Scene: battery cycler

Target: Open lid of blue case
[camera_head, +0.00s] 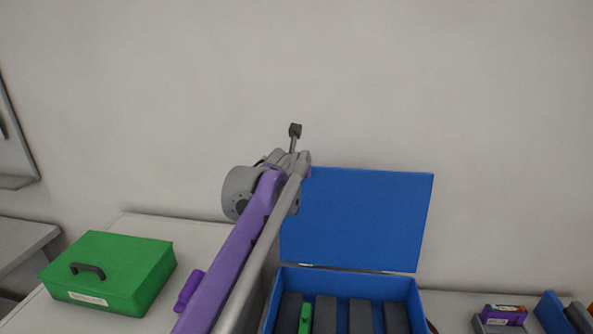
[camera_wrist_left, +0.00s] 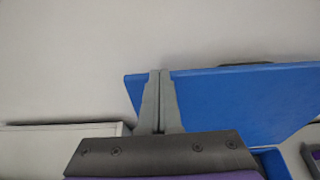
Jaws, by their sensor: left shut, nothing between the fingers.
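The blue case (camera_head: 348,280) stands on the table at the lower centre of the head view, open at the top. Its blue lid (camera_head: 365,220) is raised and stands nearly upright at the back edge. The lid also fills the right of the left wrist view (camera_wrist_left: 235,105), with a dark handle along its top edge. My left gripper (camera_wrist_left: 160,73) is shut and empty, its fingers overlapping the lid's left end in that view; I cannot tell if they touch it. My right gripper is not in view.
Several dark grey blocks and a green item (camera_head: 305,318) are inside the case. A closed green case (camera_head: 125,262) with a dark handle sits at the left. A purple box (camera_head: 503,314) and another blue container (camera_head: 550,312) are at the right. A plain wall rises behind.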

